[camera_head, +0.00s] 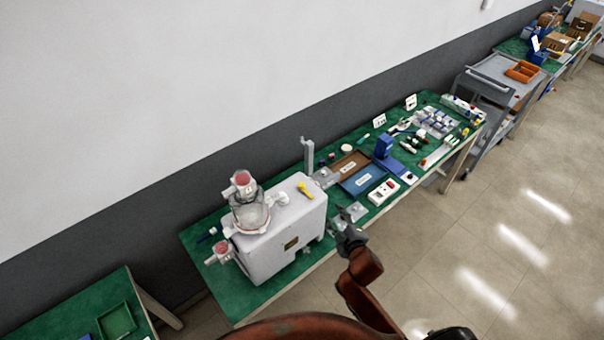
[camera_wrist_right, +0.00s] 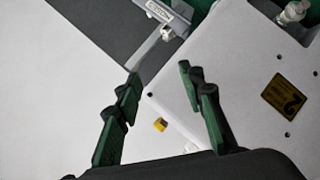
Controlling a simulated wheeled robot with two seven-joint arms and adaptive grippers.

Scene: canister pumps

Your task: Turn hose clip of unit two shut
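A white box-shaped pump unit (camera_head: 285,240) stands on the green bench, with a clear canister (camera_head: 250,212) and red-and-white caps. A yellow lever (camera_head: 305,190) lies on its top. The right wrist view shows the white housing (camera_wrist_right: 235,60), a small yellow part (camera_wrist_right: 160,125) and a yellow plate with a dark mark (camera_wrist_right: 285,97). I cannot tell for sure which part is the hose clip. My right gripper (camera_head: 345,218) is at the unit's right side; in the wrist view its fingers (camera_wrist_right: 165,100) are apart with nothing gripped. My left gripper is not in view.
A grey upright post (camera_head: 308,155) stands behind the unit. A brown tray (camera_head: 345,163), a blue tray (camera_head: 365,181) and a blue stand (camera_head: 384,148) are to the right on the bench. A grey trolley (camera_head: 490,85) stands farther right. The floor in front is clear.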

